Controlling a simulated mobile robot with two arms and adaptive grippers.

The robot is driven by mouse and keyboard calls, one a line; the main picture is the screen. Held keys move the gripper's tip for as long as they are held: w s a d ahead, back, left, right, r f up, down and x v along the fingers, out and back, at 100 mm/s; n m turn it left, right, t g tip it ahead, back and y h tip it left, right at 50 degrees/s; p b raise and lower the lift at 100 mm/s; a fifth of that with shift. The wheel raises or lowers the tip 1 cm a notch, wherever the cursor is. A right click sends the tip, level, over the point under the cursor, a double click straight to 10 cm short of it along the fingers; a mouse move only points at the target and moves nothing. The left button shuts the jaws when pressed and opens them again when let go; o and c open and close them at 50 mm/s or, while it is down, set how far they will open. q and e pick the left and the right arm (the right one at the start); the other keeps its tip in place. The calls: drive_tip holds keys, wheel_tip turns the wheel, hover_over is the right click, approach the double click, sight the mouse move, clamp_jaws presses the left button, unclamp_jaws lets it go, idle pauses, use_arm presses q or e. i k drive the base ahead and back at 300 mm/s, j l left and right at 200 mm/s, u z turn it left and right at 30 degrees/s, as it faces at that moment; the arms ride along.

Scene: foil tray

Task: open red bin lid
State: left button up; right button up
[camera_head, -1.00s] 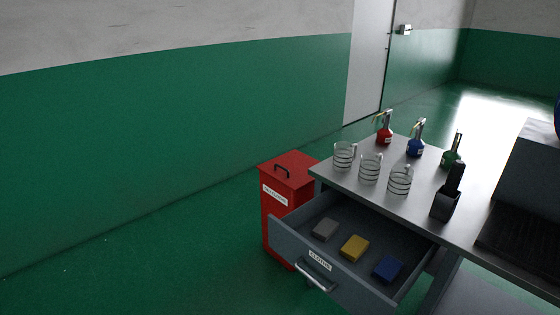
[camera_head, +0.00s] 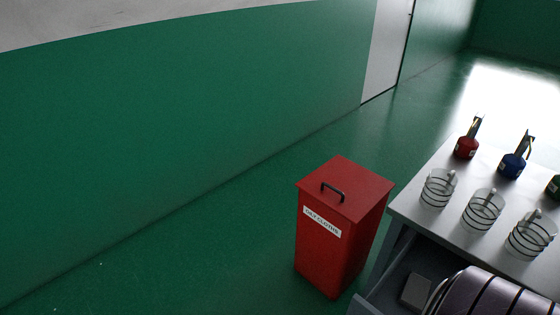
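The red bin (camera_head: 331,240) stands on the green floor near the middle of the head view, just left of the table. Its flat red lid (camera_head: 352,181) is shut, with a black arched handle (camera_head: 333,190) on top toward the front edge. A white label (camera_head: 321,222) on the front seems to read "oily cloths". Neither gripper is in view. A banded arm link of mine fills the bottom right corner and hides part of the drawer.
The table (camera_head: 419,197) holds several clear beakers, with red (camera_head: 466,147) and blue (camera_head: 513,165) bottles behind. Its open drawer (camera_head: 384,294) juts out near the bin's right side, with a grey block (camera_head: 416,290) inside. The floor left of the bin is clear.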

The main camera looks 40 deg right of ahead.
sight(352, 190)
drive_tip(key=i+j+z, duration=0.2)
drive_tip(key=i, duration=0.3)
drive_tip(key=i+z, duration=0.25)
drive_tip(key=i, duration=0.2)
drive_tip(key=i+z, duration=0.2)
drive_tip(key=z, duration=0.3)
drive_tip(key=i+j+z, duration=0.1)
drive_tip(key=z, duration=0.35)
drive_tip(key=i+j+z, duration=0.2)
drive_tip(key=z, duration=0.3)
drive_tip(key=i+j+z, duration=0.2)
drive_tip(key=z, duration=0.3)
